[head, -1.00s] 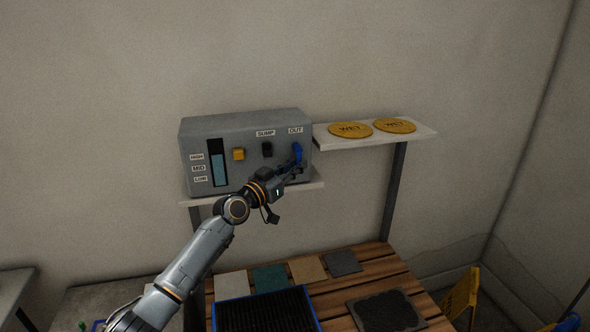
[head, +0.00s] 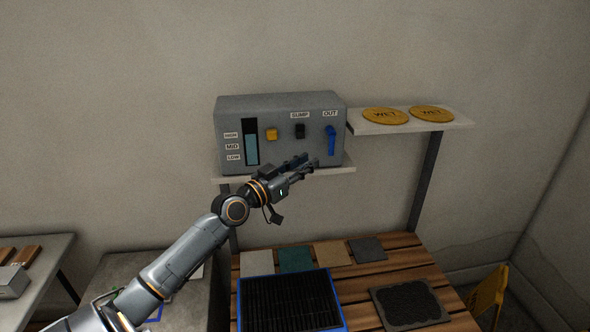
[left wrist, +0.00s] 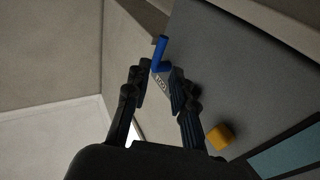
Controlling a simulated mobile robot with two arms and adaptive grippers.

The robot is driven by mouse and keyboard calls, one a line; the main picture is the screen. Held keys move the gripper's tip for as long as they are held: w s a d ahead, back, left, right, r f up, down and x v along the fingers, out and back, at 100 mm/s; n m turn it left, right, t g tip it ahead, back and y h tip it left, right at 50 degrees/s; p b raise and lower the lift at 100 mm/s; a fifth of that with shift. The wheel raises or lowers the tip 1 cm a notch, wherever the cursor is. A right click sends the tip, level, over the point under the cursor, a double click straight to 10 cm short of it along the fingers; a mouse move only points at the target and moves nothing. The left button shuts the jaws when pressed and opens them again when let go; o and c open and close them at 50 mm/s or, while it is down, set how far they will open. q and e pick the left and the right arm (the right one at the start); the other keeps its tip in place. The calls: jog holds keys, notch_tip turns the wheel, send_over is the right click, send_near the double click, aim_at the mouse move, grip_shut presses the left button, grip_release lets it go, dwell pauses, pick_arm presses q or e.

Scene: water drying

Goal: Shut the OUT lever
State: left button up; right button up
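The OUT lever (head: 331,141) is a blue handle under the OUT label on the right of the grey control box (head: 285,101). It hangs downward from its pivot. My left gripper (head: 311,164) is in front of the box's lower right part, below and left of the lever. In the left wrist view my left gripper (left wrist: 161,70) has its two fingers spread with nothing held. There the lever (left wrist: 162,52) shows beyond the fingertips, apparently clear of them. My right gripper is not in view.
The box has a yellow button (head: 271,134), a black SUMP switch (head: 300,131) and a water gauge (head: 251,148). A shelf (head: 400,126) with two yellow WET discs is at right. Below, a slatted wooden table (head: 397,263) holds a blue-rimmed tray (head: 241,301) and several tiles.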

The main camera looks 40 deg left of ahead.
pick_arm(q)
jog(key=shift+s+a+f, duration=0.1)
jog(key=shift+s, duration=0.75)
jog(key=shift+s+a+f, duration=0.1)
jog(key=shift+s, duration=0.7)
